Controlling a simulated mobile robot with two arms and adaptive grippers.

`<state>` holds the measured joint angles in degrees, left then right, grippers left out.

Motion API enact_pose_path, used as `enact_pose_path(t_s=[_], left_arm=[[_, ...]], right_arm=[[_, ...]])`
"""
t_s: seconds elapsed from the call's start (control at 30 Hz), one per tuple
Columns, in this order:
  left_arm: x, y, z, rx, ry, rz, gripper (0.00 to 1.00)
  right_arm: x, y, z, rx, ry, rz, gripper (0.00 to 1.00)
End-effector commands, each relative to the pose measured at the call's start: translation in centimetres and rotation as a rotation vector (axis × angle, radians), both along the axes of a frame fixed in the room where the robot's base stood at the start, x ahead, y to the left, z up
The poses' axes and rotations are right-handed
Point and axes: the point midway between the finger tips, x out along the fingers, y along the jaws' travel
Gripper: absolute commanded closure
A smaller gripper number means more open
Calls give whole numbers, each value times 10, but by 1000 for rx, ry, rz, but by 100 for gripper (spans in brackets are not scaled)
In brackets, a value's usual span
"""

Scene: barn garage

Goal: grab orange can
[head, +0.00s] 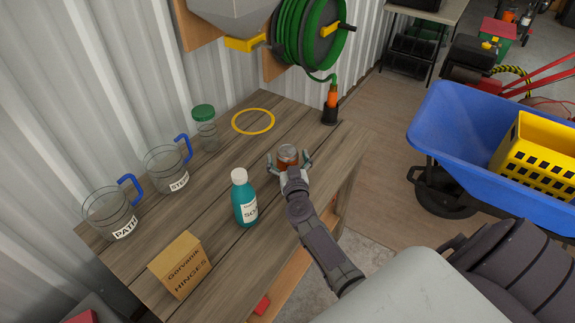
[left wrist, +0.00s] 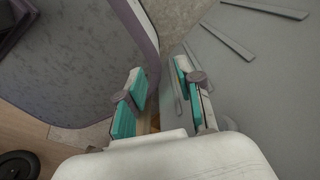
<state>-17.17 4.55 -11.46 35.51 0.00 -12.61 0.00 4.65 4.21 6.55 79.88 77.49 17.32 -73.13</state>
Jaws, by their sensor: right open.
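The orange can (head: 287,152) stands on the wooden workbench (head: 217,182), toward its right side. In the head view my right gripper (head: 289,162) reaches it from the front. Its two fingers are open, one on each side of the can, with the fingertips apart from it as far as I can see. The can's lower part is partly hidden by the gripper. My left gripper shows only in the left wrist view (left wrist: 157,92). Its teal-padded fingers are apart with nothing visible between them.
A teal bottle (head: 245,200) stands left of my right arm. A cardboard hinges box (head: 181,265), two clear jugs (head: 165,170), a green-lidded jar (head: 206,133), a yellow ring (head: 253,121) and an orange-black hose nozzle (head: 331,105) are also on the bench. A blue wheelbarrow (head: 450,125) stands right.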

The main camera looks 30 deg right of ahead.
Motion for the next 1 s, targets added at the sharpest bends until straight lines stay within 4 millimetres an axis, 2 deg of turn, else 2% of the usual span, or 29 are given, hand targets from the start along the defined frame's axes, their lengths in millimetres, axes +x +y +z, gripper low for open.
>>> enact_pose_path(t_s=[0.07,0.3,0.33,0.77,0.87,1.0], left_arm=[[0,0,0,0,0,0,64],[0,0,0,0,0,0,64],[0,0,0,0,0,0,64],[0,0,4,0,0,0,64],[0,0,10,0,0,0,64],[0,0,27,0,0,0,64]], right_arm=[[0,0,0,0,0,0,6],[0,0,0,0,0,0,46],[0,0,0,0,0,0,48],[0,0,5,1,-1,-1,49],[0,0,14,1,-2,0,49],[0,1,35,4,-3,-1,49]])
